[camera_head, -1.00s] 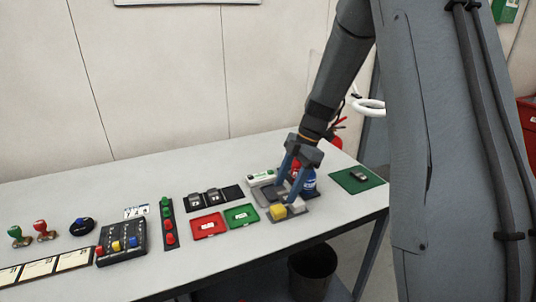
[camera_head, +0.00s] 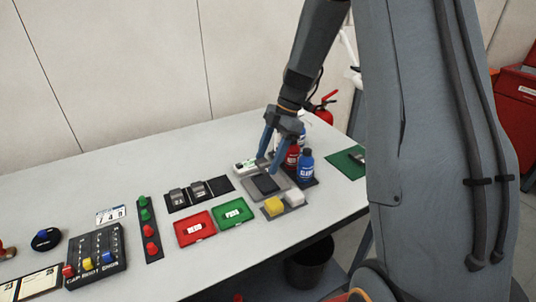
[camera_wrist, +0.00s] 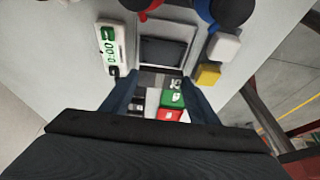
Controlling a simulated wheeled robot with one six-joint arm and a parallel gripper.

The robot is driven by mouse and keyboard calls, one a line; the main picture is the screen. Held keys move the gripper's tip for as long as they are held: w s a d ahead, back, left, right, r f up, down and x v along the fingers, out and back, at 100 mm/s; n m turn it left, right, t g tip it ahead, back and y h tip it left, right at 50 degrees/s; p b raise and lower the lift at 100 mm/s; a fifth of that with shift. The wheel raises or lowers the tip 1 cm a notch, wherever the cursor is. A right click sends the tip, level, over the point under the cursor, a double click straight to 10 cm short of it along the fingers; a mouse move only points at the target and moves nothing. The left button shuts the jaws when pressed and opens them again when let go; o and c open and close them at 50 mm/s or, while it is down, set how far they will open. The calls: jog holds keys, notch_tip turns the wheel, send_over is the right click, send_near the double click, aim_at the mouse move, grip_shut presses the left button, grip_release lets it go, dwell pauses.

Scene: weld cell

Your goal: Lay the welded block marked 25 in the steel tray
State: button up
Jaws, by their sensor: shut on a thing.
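My gripper (camera_head: 268,166) is shut on a small grey block (camera_wrist: 158,80), seen between the fingertips in the wrist view. Light marks that look like 25 show on its right part. In the head view the fingers mostly hide the block. A grey-rimmed tray (camera_head: 251,184) with a dark inside, which looks like the steel tray, lies on the bench just below my fingers. In the wrist view the tray (camera_wrist: 187,32) lies just beyond the fingertips, and its inside looks empty. I cannot tell whether the block touches its near edge.
A timer (camera_wrist: 111,50) stands beside the tray; a red bottle (camera_head: 292,158) and blue bottle (camera_head: 306,168) stand close right. Yellow (camera_head: 273,205) and white (camera_head: 294,197) blocks sit in front. Red (camera_head: 186,241) and green (camera_head: 227,221) trays and a rack (camera_head: 178,207) with two dark blocks lie left.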

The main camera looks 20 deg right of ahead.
jog(key=shift+f+b, duration=1.55)
jog(key=shift+f, duration=1.35)
jog(key=shift+d+f+b, duration=0.1)
jog(key=shift+b, duration=0.3)
jog(key=o, duration=1.3)
jog(key=shift+s, duration=0.1)
jog(key=shift+o, duration=0.3)
jog(key=shift+r+p, duration=1.8)
jog(key=shift+r, duration=1.8)
